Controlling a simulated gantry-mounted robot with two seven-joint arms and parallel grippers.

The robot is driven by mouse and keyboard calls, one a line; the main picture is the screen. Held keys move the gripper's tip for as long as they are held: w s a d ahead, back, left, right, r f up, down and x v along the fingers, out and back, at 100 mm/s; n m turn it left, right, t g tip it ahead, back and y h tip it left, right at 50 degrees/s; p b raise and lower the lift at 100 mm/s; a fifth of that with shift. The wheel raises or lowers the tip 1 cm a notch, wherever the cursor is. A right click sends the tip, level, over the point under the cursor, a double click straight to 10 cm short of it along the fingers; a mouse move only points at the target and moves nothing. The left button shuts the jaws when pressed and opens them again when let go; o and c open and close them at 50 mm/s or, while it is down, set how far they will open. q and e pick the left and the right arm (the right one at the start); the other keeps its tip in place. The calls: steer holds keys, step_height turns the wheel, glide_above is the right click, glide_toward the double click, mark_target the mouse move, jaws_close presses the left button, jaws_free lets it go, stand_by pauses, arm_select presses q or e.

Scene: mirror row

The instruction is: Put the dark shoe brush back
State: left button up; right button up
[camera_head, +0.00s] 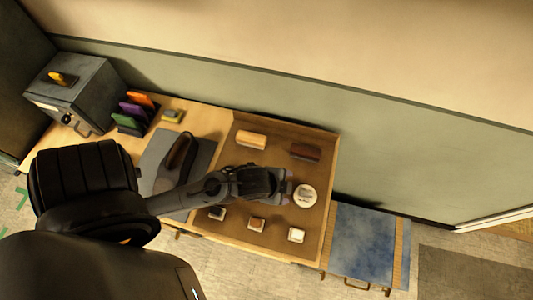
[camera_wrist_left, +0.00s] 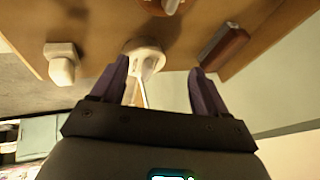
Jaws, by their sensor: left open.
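The dark shoe brush (camera_head: 305,152), reddish brown, lies at the back right of the wooden tray (camera_head: 326,178). A brown brush, which looks like the same one, shows at the upper right of the left wrist view (camera_wrist_left: 222,46), beyond and apart from the fingers. A lighter tan brush (camera_head: 251,139) lies at the tray's back left. My left gripper (camera_head: 286,188) is over the tray, in front of the dark brush and beside a round white item (camera_head: 305,196). Its fingers (camera_wrist_left: 158,88) are open, with the white item (camera_wrist_left: 145,52) beyond the gap. My right gripper is out of view.
Several small pale-topped items (camera_head: 256,223) stand along the tray's front. A dark shoe (camera_head: 177,158) rests on a grey mat (camera_head: 200,160) left of the tray. A grey box (camera_head: 76,92) and coloured upright items (camera_head: 133,112) stand at the far left. A wall runs behind.

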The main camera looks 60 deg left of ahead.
arm_select(q)
steer(key=s+n+g, duration=0.2)
steer(key=s+n, duration=0.4)
steer(key=shift+f+n, duration=0.25)
steer(key=shift+n, duration=0.05)
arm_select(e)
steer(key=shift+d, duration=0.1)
arm_select(q)
steer(key=shift+a, duration=0.1)
